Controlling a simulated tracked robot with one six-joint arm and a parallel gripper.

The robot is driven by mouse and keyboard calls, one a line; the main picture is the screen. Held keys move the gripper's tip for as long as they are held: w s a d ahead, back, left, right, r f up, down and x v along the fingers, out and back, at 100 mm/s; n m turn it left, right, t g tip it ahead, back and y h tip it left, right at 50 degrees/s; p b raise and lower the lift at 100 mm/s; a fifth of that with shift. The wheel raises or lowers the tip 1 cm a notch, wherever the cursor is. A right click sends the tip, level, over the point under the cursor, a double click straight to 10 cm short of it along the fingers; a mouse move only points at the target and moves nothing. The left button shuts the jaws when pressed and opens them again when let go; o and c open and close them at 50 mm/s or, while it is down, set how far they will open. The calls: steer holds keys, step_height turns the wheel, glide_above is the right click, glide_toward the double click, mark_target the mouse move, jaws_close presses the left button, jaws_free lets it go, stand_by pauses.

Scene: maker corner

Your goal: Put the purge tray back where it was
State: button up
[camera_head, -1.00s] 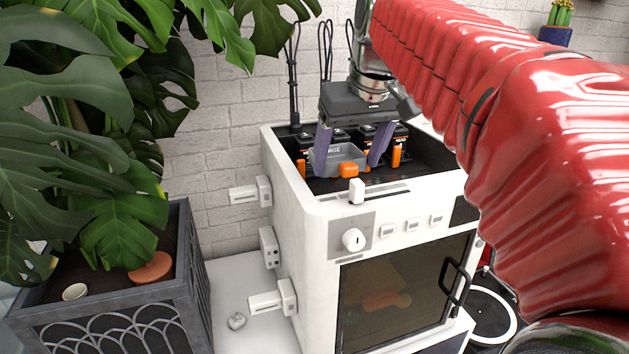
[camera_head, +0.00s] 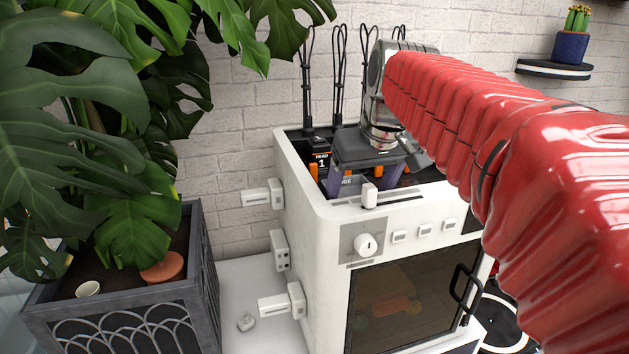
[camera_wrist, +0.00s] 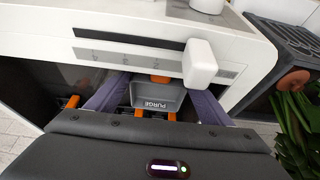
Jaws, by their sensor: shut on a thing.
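The grey purge tray (camera_wrist: 157,95), marked PURGE and with an orange tab, is between the two purple fingers of my gripper (camera_wrist: 157,104) in the wrist view. My gripper is shut on it. In the head view my gripper (camera_head: 362,182) reaches down into the open top of the white printer (camera_head: 345,222), just behind its front wall. Only a sliver of the tray (camera_head: 347,182) shows there, hidden by the wall and the gripper. I cannot tell whether the tray touches the floor under it.
A white knob (camera_head: 369,196) stands up from the printer's front rim, close to the gripper. A black tool head marked HEAD 1 (camera_head: 321,160) stands at the back left inside. Black cables rise behind. A large potted plant (camera_head: 130,290) is at the left.

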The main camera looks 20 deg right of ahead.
steer(key=o, duration=0.8)
steer(key=shift+c, duration=0.2)
steer(key=shift+r, duration=0.1)
steer(key=v, duration=1.2)
